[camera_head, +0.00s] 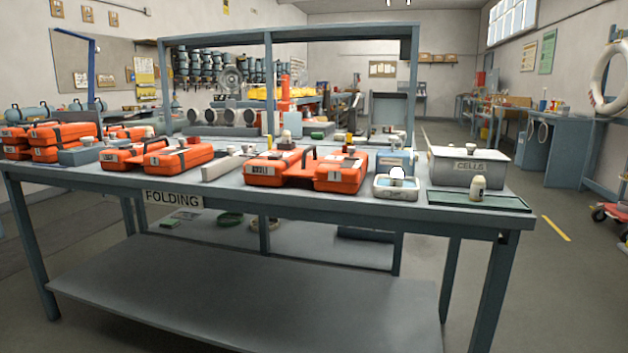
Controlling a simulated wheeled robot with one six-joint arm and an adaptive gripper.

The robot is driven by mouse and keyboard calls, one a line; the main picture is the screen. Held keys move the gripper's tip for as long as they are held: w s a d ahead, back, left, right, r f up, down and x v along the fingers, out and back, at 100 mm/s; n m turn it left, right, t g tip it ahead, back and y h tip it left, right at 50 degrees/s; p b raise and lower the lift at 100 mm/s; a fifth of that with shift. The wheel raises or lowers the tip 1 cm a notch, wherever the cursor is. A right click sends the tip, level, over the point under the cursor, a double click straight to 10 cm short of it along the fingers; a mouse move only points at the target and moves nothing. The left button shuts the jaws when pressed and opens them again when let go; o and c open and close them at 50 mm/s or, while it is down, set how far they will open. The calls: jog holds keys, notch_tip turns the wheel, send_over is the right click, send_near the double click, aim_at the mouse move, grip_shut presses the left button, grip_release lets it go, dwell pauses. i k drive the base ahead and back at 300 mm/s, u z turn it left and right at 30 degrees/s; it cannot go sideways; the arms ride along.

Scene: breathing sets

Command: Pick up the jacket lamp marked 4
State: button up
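Several small pale, capped objects that could be jacket lamps are on the blue-grey bench (330,206); I cannot read a 4 on any of them. One small pale bottle-shaped object (478,189) stands upright on a dark green tray or mat (510,202) at the bench's right end. A white rounded object (398,172) sits in or behind a shallow pale dish (382,193) to its left. Another pale capped object (286,138) stands farther back, behind the middle orange cases. My gripper is not in view.
Orange cases (340,172) fill much of the bench top. A grey box labelled CELLS (470,167) stands behind the green tray. A lower shelf (250,300) is mostly bare. Open floor (570,290) lies to the right.

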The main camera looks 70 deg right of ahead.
aim_at(396, 178)
jog(key=u, duration=0.6)
jog(key=k, duration=0.85)
jog(key=z, duration=0.9)
